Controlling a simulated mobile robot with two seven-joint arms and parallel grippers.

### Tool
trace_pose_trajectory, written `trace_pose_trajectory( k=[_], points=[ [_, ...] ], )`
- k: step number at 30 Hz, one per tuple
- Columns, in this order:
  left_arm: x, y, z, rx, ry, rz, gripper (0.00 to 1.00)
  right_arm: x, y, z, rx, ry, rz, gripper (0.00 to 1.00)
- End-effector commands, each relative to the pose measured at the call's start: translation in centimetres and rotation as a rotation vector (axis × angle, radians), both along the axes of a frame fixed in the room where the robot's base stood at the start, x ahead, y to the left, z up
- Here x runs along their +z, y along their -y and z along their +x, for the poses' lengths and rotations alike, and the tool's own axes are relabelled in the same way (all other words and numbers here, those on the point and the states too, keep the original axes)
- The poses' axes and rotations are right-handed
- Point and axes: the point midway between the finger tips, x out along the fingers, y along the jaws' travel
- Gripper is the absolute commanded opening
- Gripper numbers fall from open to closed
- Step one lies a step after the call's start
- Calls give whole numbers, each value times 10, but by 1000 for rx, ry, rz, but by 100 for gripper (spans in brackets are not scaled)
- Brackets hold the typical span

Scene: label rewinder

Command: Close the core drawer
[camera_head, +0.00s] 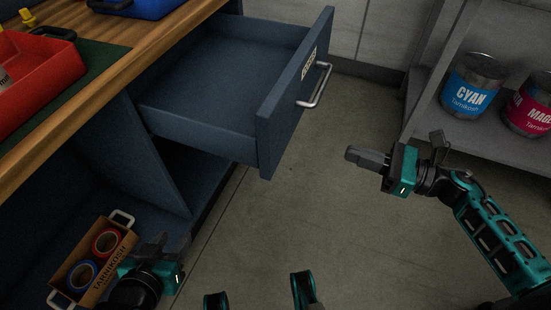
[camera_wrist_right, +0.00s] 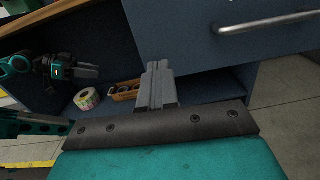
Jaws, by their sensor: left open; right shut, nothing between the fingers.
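The core drawer (camera_head: 292,110) is dark blue and pulled far out of the bench, with an empty-looking interior. Its metal bar handle (camera_head: 317,84) is on the front panel, beside a small label. My right gripper (camera_head: 352,154) is shut and empty, to the right of the drawer front and apart from it. In the right wrist view, the right fingers (camera_wrist_right: 157,82) are together, with the drawer front (camera_wrist_right: 220,48) behind them and the handle (camera_wrist_right: 265,22) at upper right. My left gripper (camera_head: 170,247) is open at lower left, near the lower shelf; it also shows in the wrist view (camera_wrist_right: 90,71).
A cardboard box (camera_head: 98,262) with red and blue tape rolls sits by my left gripper. A red bin (camera_head: 40,85) stands on the wooden benchtop (camera_head: 130,40). Cyan (camera_head: 473,85) and magenta (camera_head: 530,105) cans stand on a right shelf. The floor (camera_head: 290,210) between is clear.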

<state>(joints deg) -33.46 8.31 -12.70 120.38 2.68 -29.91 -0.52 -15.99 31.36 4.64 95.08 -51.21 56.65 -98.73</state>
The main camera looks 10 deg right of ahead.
Motion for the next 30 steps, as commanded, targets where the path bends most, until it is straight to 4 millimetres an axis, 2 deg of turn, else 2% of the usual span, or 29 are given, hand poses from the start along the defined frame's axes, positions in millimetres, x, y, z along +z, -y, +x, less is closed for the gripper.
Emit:
trace_pose_trajectory(
  k=[4,8,21,30],
  points=[
    [1,1,1,-3,5,-2,43,-3,-4,2,25,39,-43,0],
    [1,2,1,-4,5,-3,43,-1,-19,12,26,40,-40,0],
    [-2,2,1,-5,2,-2,43,-2,-94,62,23,36,-35,0],
    [-2,2,1,-5,2,-2,43,-2,-115,76,22,34,-36,0]
  ],
)
